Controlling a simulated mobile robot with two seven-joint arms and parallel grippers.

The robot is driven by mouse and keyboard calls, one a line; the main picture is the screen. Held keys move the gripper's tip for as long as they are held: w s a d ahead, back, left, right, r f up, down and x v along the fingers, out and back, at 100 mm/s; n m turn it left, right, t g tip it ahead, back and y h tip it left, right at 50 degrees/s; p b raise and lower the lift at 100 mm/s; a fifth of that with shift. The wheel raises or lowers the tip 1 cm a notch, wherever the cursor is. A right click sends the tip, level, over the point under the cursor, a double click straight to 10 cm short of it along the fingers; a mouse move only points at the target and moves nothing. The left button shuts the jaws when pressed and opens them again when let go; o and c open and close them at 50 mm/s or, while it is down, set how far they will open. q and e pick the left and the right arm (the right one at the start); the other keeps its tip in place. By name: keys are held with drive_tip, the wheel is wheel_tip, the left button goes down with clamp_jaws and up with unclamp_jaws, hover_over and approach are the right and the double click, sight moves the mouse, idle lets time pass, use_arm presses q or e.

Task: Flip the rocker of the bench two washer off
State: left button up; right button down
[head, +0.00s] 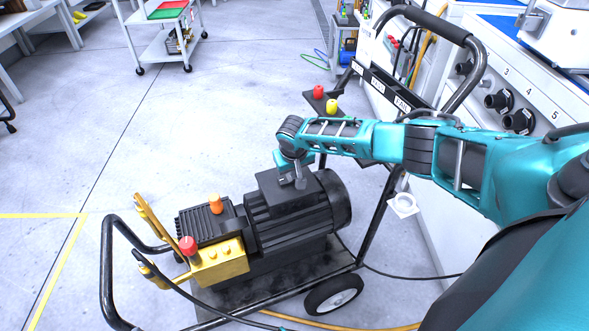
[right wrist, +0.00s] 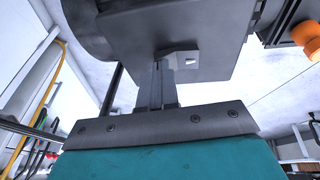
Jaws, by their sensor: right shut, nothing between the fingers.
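The pressure washer, with a black motor (head: 295,222) and a brass pump (head: 220,265), stands on a wheeled trolley in the head view. A dark switch box (head: 272,200) sits on the motor; it also fills the upper middle of the right wrist view (right wrist: 150,30). A small grey rocker (right wrist: 182,60) shows on the box's face. My right gripper (head: 300,183) is at the box. In the right wrist view its fingers (right wrist: 157,72) are shut and empty, tips just left of the rocker. I cannot tell whether they touch it or which way it is tipped. My left gripper is out of view.
The trolley's black handle (head: 105,270) is at the left, with a wheel (head: 335,294) in front. An orange cap (head: 215,203) and a red knob (head: 188,245) stand up beside the motor. A numbered bench (head: 510,85) is at the right. The floor at left is open.

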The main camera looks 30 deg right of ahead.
drive_tip(key=shift+s+d+f+y+p, duration=0.15)
drive_tip(key=shift+d+y+p, duration=0.05)
drive_tip(key=shift+y+p, duration=0.25)
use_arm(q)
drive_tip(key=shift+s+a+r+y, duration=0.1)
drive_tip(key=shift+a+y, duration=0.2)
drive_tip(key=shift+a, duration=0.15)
use_arm(e)
drive_tip(key=shift+f, duration=0.2)
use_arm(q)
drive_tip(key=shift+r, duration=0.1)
use_arm(e)
drive_tip(key=shift+r, duration=0.1)
use_arm(q)
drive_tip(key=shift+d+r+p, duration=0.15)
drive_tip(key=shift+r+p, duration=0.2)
drive_tip(key=shift+p, duration=0.1)
use_arm(e)
drive_tip(key=shift+w+a+r, duration=0.15)
drive_tip(key=shift+w+a, duration=0.05)
drive_tip(key=shift+a, duration=0.5)
